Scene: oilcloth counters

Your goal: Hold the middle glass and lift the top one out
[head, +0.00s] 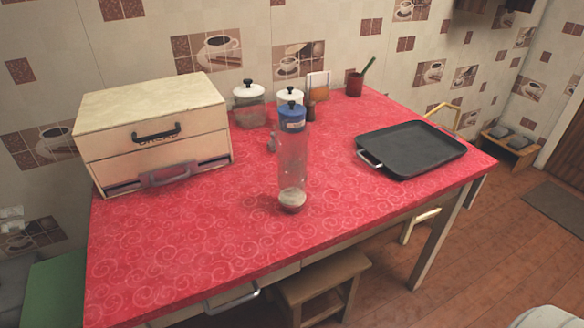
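A tall, clear, glass-like cylinder (292,165) stands upright near the middle of the red table. Its top part is blue (292,122) with a small dark knob, and something pale lies at its bottom. I cannot make out separate top, middle and bottom glasses in it. No other stack of glasses shows. Neither of my grippers is in view, and nothing touches the cylinder.
A cream bread box (150,112) stands at the left. A black tray (412,148) lies right. The front of the red tabletop (190,250) is clear. A stool (324,280) stands below.

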